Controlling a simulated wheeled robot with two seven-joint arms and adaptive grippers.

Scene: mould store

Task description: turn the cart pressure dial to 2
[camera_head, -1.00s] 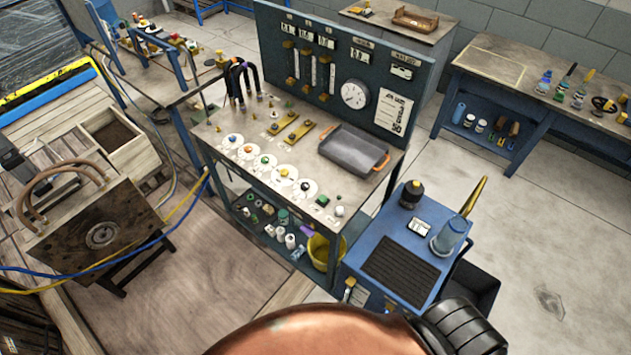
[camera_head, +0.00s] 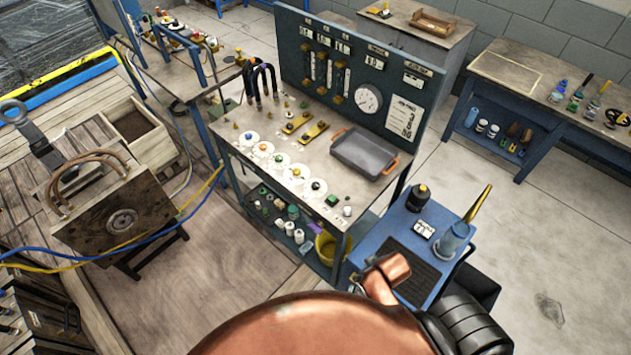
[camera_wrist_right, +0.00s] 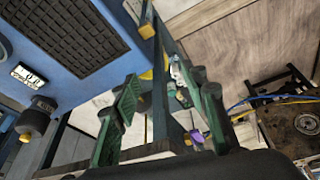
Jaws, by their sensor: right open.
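The blue cart (camera_head: 393,230) stands right of centre in the head view and fills the upper left of the right wrist view (camera_wrist_right: 60,95). A black round dial (camera_head: 417,198) stands on its top at the back left corner, by a small white display (camera_head: 424,229). The dial also shows in the right wrist view (camera_wrist_right: 34,120), near the display (camera_wrist_right: 29,76), which seems to read 0.0. My right gripper (camera_wrist_right: 163,82) is open and empty, with green fingers apart, to the right of the dial in that view. My left gripper is out of view.
A black ribbed mat and a clear blue cup (camera_head: 454,238) share the cart top; my copper arm partly covers the mat. A workbench with a grey tray (camera_head: 364,153) and a gauge panel (camera_head: 300,45) stands left of the cart. Open floor (camera_head: 550,220) lies to the right.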

